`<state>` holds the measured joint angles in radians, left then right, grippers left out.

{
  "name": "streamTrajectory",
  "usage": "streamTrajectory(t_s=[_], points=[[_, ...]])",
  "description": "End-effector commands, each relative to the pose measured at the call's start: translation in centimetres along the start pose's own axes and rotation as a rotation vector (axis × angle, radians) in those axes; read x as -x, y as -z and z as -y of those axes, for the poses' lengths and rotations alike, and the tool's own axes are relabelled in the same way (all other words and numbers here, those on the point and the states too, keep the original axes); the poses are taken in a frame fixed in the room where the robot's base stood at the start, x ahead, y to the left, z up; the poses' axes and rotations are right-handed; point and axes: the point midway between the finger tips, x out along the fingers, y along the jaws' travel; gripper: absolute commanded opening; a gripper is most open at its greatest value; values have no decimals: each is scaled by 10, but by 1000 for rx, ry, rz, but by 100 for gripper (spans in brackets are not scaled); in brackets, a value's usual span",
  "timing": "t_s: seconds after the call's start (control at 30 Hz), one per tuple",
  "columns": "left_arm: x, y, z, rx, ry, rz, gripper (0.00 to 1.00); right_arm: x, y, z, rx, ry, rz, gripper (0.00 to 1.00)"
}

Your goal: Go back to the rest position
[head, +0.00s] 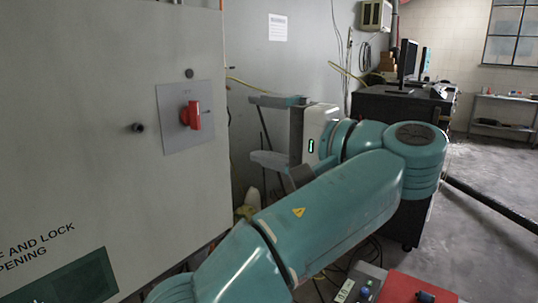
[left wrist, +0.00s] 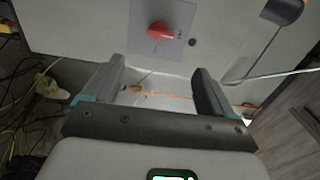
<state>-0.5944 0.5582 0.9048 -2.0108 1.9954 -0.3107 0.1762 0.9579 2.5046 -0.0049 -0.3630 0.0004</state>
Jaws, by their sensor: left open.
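My left gripper (head: 258,128) is in the middle of the head view, in front of the grey wall. Its two fingers are spread one above the other and point left, toward the cabinet side. Nothing is between them. In the left wrist view the open fingers (left wrist: 158,68) point toward the cabinet front, apart from the red switch. My teal left arm crosses the lower middle of the head view. My right gripper is not in either view.
A grey cabinet (head: 90,120) with a red rotary switch (head: 192,115) fills the left side. The switch also shows in the left wrist view (left wrist: 165,33). A dark desk with a monitor (head: 407,62) stands behind my arm. A red box (head: 415,290) is at the bottom. Floor at right is mostly open.

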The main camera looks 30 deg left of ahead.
Motion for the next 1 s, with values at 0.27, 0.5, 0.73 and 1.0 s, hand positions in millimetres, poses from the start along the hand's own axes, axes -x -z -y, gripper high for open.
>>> streamTrajectory(t_s=[0.27, 0.5, 0.73, 1.0], points=[[6, -2, 0, -1, -1, 1, 86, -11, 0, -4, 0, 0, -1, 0], [6, -2, 0, -2, -1, 1, 86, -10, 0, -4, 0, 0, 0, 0], [6, -1, 0, -4, -1, -1, 86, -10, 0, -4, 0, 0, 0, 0], [11, 93, -76, -262, -41, -275, 86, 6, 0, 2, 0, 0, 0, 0]])
